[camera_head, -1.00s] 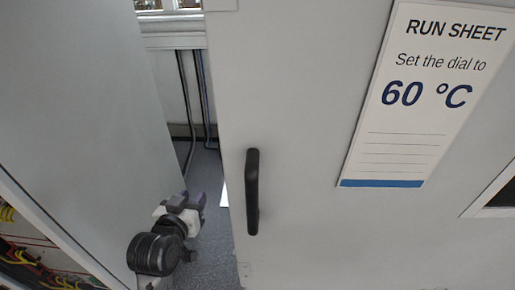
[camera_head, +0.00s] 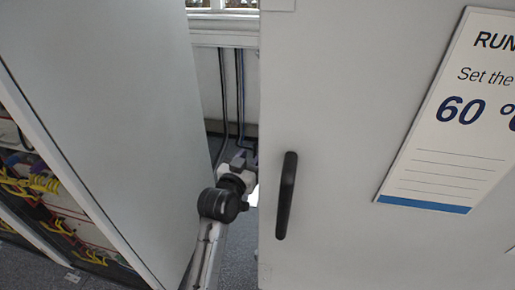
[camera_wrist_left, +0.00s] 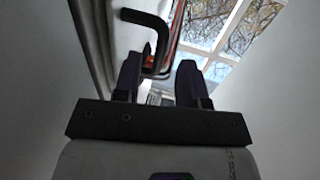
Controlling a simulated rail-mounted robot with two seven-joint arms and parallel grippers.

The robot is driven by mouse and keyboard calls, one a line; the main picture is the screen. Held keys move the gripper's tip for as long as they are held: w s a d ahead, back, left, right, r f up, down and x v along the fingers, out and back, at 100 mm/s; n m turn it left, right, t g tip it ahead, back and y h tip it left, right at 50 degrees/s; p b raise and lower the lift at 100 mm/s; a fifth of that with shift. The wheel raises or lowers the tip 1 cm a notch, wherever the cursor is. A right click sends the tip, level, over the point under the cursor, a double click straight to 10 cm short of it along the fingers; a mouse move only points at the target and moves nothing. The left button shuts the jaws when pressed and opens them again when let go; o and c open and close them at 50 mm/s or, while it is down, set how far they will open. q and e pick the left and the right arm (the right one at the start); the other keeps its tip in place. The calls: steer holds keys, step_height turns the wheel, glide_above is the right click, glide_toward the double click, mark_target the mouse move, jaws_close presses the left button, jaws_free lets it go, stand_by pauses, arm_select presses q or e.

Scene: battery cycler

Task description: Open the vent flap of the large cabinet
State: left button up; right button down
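A large pale grey cabinet face (camera_head: 340,90) fills the right half of the head view. It carries an upright black handle (camera_head: 286,195) near its left edge. I cannot make out a vent flap in either view. My left gripper (camera_head: 246,158) is in the gap left of this face, to the left of the handle and apart from it. In the left wrist view my left gripper (camera_wrist_left: 160,80) has its two dark fingers spread, with nothing clearly held between them. A black bent bar (camera_wrist_left: 146,15) shows just beyond the left finger. My right gripper is out of view.
A run sheet (camera_head: 455,110) reading 60 hangs on the cabinet face. Another grey panel (camera_head: 110,70) stands at left, beside an open rack with coloured cables (camera_head: 40,185). Dark vertical conduits (camera_head: 240,100) run down the wall in the narrow gap. A window (camera_wrist_left: 235,30) shows beyond the gripper.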

mark_target(254, 153)
arm_select(q)
steer(key=shift+x, duration=2.7)
jaws_close()
